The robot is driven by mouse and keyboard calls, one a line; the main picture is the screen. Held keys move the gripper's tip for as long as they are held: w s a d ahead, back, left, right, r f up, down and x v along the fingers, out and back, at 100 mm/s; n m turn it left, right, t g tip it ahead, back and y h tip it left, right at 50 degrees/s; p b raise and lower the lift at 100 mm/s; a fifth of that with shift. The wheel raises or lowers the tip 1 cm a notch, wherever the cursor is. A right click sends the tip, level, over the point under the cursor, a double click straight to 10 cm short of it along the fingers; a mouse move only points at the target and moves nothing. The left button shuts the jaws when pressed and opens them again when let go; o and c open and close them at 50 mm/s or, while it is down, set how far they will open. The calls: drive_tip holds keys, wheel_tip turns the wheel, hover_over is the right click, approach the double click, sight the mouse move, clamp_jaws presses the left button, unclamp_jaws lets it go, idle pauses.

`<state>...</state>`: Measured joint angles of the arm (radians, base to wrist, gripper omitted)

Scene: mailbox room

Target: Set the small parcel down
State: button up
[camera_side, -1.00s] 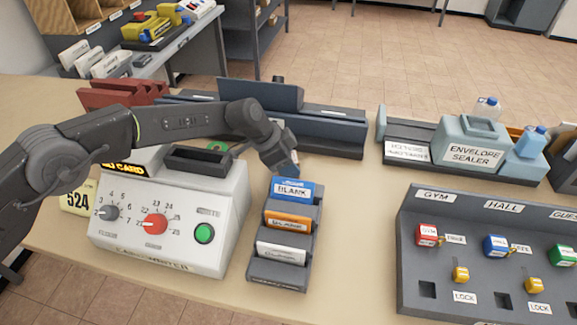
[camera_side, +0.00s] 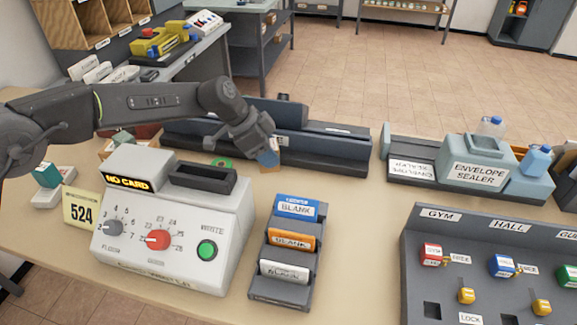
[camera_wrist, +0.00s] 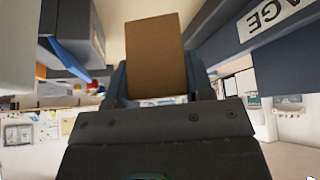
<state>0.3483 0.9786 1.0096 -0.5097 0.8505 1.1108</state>
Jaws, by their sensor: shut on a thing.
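The small parcel is a plain brown box (camera_wrist: 156,55). In the wrist view it stands between the two fingers of my gripper (camera_wrist: 160,85), which is shut on it. In the side view my gripper (camera_side: 268,155) points down behind the card rack, in front of the long dark blue trough. Only a small brown part of the parcel (camera_side: 272,168) shows there beside the blue fingertip. I cannot tell whether its underside touches the table.
A card machine (camera_side: 170,225) stands at the front left, with a card rack (camera_side: 283,275) to its right. The dark blue trough (camera_side: 335,148) runs behind. The envelope sealer (camera_side: 480,170) and key panel (camera_side: 490,220) are at the right. Bare table (camera_side: 355,225) lies between.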

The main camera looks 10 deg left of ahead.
drive_tip(key=s+a+r+n+t+y, duration=0.15)
drive_tip(key=a+n, duration=0.25)
drive_tip(key=a, duration=0.4)
drive_tip(key=a+r+n+t+y, duration=0.1)
drive_tip(key=a+r+n, duration=0.2)
drive_tip(key=a, duration=0.6)
drive_tip(key=s+a+r+n+t+y, duration=0.1)
drive_tip(key=a+r+n+y, duration=0.2)
drive_tip(key=a, duration=0.5)
drive_tip(key=w+d+f+h, duration=0.1)
drive_tip(key=d+f+h, duration=0.1)
drive_tip(key=d, duration=2.6)
drive_tip(key=s+d+f+m, duration=0.1)
drive_tip(key=s+d+f, duration=0.1)
drive_tip(key=s+d, duration=0.7)
drive_tip(key=s+d+f, duration=0.1)
drive_tip(key=s+d, duration=0.5)
drive_tip(key=d, duration=0.7)
wheel_tip(320, 180, down, 10)
drive_tip(key=shift+w+a+r, duration=0.1)
drive_tip(key=shift+r, duration=0.05)
